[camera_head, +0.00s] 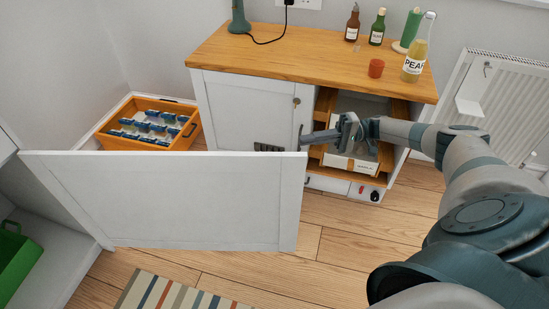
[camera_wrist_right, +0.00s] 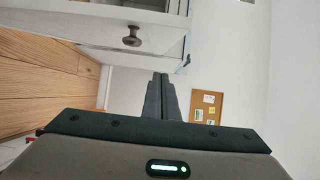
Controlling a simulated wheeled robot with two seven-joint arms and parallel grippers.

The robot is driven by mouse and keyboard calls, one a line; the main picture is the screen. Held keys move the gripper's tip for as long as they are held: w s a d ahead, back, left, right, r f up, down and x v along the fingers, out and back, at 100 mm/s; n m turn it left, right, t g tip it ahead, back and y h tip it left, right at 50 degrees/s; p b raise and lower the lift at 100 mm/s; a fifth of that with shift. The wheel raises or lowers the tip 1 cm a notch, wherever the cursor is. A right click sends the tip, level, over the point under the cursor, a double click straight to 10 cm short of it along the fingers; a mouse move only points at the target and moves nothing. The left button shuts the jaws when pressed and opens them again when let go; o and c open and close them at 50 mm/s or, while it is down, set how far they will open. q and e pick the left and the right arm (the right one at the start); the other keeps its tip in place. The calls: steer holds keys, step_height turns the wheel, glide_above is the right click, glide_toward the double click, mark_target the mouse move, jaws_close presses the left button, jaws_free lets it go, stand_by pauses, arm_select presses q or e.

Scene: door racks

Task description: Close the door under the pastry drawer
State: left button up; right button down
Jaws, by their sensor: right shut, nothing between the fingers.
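A large white door panel (camera_head: 170,200) stands open across the left and middle of the head view, below an orange drawer-like box (camera_head: 150,143) with blue-labelled packs. I cannot tell whether that box is the pastry drawer. My right gripper (camera_head: 304,139) reaches in from the right, at the front of the wooden-topped cabinet, close to the door panel's upper right corner; contact is unclear. In the right wrist view, its fingers (camera_wrist_right: 160,78) are shut and empty, beside a white front with a dark knob (camera_wrist_right: 132,38). My left gripper is not in view.
A radiator (camera_head: 510,105) stands at right. A green bin (camera_head: 15,258) is at lower left. Floor at lower middle is clear beside a striped rug (camera_head: 175,295).

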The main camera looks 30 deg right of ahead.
mark_target(278, 155)
steer(key=shift+w+a+p, duration=0.15)
steer(key=shift+a+p, duration=1.6)
steer(key=shift+a, duration=4.1)
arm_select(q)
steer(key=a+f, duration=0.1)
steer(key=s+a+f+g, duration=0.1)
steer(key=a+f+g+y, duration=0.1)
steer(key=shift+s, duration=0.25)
